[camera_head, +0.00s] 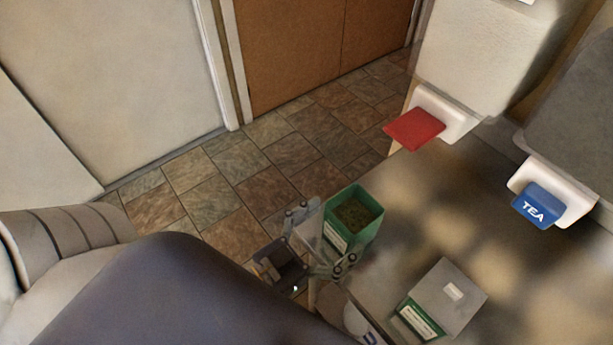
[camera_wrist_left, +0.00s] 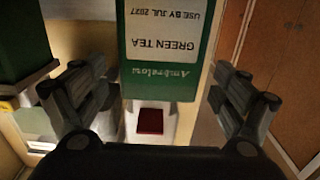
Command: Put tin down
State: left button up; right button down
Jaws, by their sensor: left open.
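A green tin (camera_head: 365,232), open at the top with dark loose leaf inside, appears upright at the left edge of the counter in the head view. In the left wrist view, the green tin (camera_wrist_left: 160,60) shows its white "GREEN TEA" label upside down. My left gripper (camera_head: 320,242) is open beside the tin. In the left wrist view, the left gripper (camera_wrist_left: 160,98) has one finger on each side of the tin, with visible gaps. The tin's base is partly hidden by the gripper. My right gripper is not in view.
A second green tin (camera_head: 416,321) with a grey lid (camera_head: 447,297) stands on the counter (camera_head: 440,195). At the back are a pale bucket with a red tap (camera_head: 415,129) and a grey bucket with a blue "TEA" tap (camera_head: 538,206). Tiled floor lies left of the counter.

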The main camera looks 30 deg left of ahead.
pick_arm(q)
jog(key=b+v, duration=0.1)
jog(key=v, duration=0.6)
jog(key=shift+r, duration=0.1)
jog(key=s+a+f+g+y, duration=0.1)
jog(key=a+f+g, duration=0.1)
jog(key=f, duration=1)
jog(key=s+a+f+n+g+y, duration=0.1)
jog(key=s+f+g+y, duration=0.15)
jog(key=f, duration=0.95)
jog(key=a+f+g+y, duration=0.1)
jog(key=a+f+g, duration=0.15)
jog(key=f, duration=0.85)
jog(key=s+a+f+g+y, duration=0.1)
jog(key=s+f+g, duration=0.3)
jog(key=s+f, duration=0.4)
jog(key=s+a+f+g, duration=0.1)
jog(key=s+f+g, duration=0.4)
jog(key=f, duration=0.8)
jog(key=s, duration=0.3)
jog(key=shift+s+a+f+n+y, duration=0.15)
jog(key=shift+s+f+n+y, duration=0.1)
jog(key=shift+s+n+y, duration=0.1)
